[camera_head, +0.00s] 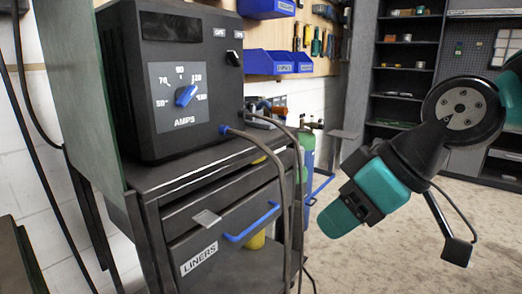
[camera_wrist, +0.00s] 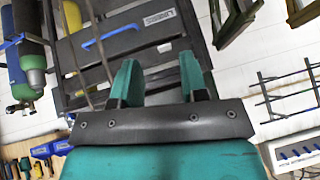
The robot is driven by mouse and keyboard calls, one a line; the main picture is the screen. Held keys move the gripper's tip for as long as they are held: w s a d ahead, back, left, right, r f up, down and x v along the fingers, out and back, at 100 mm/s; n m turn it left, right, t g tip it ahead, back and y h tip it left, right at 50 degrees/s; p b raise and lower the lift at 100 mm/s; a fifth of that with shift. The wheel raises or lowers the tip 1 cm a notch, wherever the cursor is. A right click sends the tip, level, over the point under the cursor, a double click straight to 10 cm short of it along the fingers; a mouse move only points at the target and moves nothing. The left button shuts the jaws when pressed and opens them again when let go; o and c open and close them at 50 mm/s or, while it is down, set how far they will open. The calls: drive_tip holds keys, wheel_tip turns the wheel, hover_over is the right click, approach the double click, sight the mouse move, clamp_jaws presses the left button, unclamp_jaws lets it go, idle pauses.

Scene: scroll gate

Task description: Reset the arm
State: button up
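My gripper (camera_head: 340,218) is at the right of the head view, in the air to the right of the dark cart, with its teal fingers pointing down and left. In the wrist view my gripper (camera_wrist: 159,68) shows two teal fingers apart with nothing between them, so it is open and empty. The cart's drawer (camera_head: 190,252), labelled LINERS, has a blue handle (camera_head: 251,221) and appears shut. The drawer front (camera_wrist: 125,35) shows upside down in the wrist view, beyond the fingers. The gripper touches nothing that I can see.
A dark welding machine (camera_head: 205,55) with a blue AMPS dial (camera_head: 186,95) stands on the cart. A cable (camera_head: 270,152) hangs down the cart's right side. Gas cylinders (camera_head: 307,150) stand behind the cart. Shelves (camera_head: 405,75) line the back. The floor (camera_head: 390,255) at right is clear.

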drive_tip(key=s+d+f+m+g+h, duration=0.35)
drive_tip(key=s+f, duration=0.25)
drive_tip(key=s, duration=0.5)
wheel_tip(320, 180, up, 20)
drive_tip(key=y+p, duration=0.1)
drive_tip(key=p, duration=1.9)
drive_tip(key=shift+w+d+r+n, duration=0.2)
drive_tip(key=shift+d+r+n, duration=0.05)
drive_tip(key=shift+d+n, duration=0.1)
drive_tip(key=shift+t, duration=0.25)
